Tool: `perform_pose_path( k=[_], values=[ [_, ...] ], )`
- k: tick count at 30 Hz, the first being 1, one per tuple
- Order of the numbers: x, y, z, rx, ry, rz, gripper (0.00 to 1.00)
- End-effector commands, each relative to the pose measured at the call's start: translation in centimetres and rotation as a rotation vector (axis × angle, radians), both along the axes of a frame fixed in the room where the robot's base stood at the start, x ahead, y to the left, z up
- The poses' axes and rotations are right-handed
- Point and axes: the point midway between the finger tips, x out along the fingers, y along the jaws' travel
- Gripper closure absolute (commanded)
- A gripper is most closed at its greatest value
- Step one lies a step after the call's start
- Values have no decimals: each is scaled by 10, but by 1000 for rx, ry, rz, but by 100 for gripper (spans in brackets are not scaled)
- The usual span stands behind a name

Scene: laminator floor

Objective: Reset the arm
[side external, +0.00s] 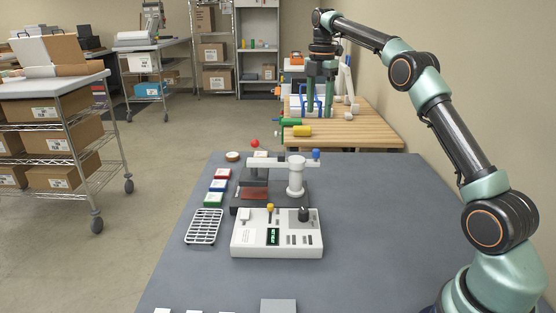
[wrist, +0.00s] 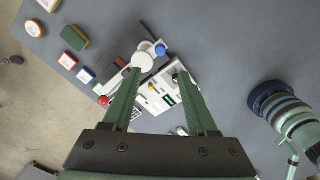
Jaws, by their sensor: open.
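My gripper (side external: 321,88) hangs high above the far end of the grey table, fingers pointing down, in the side external view. In the wrist view my gripper (wrist: 160,88) has its two green fingers spread apart with nothing held between them. Below it in that view is a white machine with a control box (wrist: 158,96), a blue knob and a red ball. In the side external view the control box (side external: 275,245) stands on the table, with the white press arm (side external: 270,163) behind it. My arm is raised and stretched out from the right.
The grey table (side external: 370,230) is clear right of the machine. A white wire rack (side external: 204,227) and small coloured blocks (side external: 218,186) lie left of it. A wooden bench (side external: 350,135) with tools stands behind. A shelf cart (side external: 60,130) with boxes stands at left.

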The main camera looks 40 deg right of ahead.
Motion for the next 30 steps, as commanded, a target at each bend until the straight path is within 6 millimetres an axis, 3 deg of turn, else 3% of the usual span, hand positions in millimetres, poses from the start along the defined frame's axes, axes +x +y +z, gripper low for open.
perform_pose_path(
  k=[16,23,30],
  values=[
    [-2,8,11,-6,-17,-50,41],
    [-21,50,41,-13,-103,-310,41],
    [-61,97,56,24,-208,-633,41]
  ],
)
